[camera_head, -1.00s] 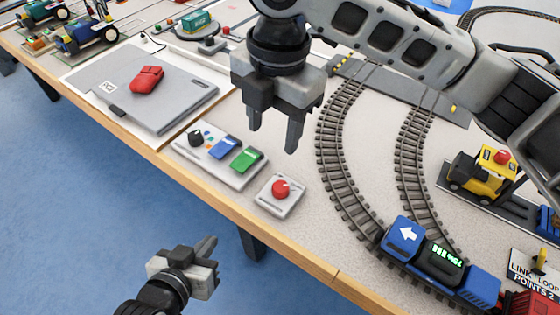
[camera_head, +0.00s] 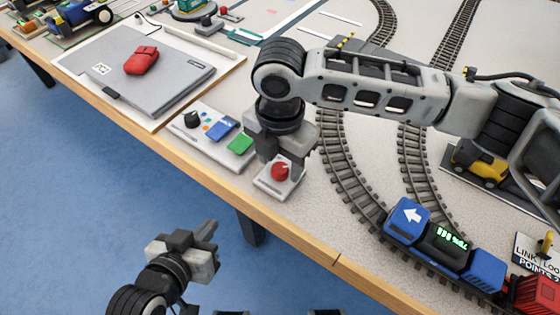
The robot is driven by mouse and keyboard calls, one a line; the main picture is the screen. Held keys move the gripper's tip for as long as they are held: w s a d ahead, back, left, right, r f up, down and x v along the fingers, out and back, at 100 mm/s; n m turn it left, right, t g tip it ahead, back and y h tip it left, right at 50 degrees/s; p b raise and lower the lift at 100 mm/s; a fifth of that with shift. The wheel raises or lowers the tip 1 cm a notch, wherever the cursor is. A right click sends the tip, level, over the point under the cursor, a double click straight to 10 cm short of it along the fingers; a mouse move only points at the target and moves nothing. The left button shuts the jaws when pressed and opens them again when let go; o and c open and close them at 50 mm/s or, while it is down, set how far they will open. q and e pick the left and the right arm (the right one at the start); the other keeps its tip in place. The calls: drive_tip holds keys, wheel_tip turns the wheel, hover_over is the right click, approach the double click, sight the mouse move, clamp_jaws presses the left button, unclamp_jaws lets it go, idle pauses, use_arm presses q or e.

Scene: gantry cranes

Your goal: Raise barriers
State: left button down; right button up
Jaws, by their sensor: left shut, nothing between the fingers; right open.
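A small white box (camera_head: 265,187) with a red knob (camera_head: 280,172) stands near the table's front edge. My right gripper (camera_head: 283,160) points down, open, with its fingers at the knob and partly hiding the box; whether they touch it I cannot tell. Left of it is a control panel (camera_head: 207,146) with a black knob (camera_head: 192,119), a blue switch (camera_head: 221,129) and a green switch (camera_head: 240,145). My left gripper (camera_head: 208,236) is shut and empty, in front of the table over the floor. Yellow-black striped pieces (camera_head: 346,41) show by the track crossing, partly hidden by my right arm.
A blue train (camera_head: 445,250) stands on the curved track (camera_head: 345,175) at the right. A yellow vehicle (camera_head: 478,163) is behind it, partly covered by my arm. A grey laptop (camera_head: 165,92) with a red mouse-like object (camera_head: 141,60) lies at the left.

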drive_tip(key=shift+f, duration=0.45)
drive_tip(key=shift+c, duration=0.2)
drive_tip(key=c, duration=0.9)
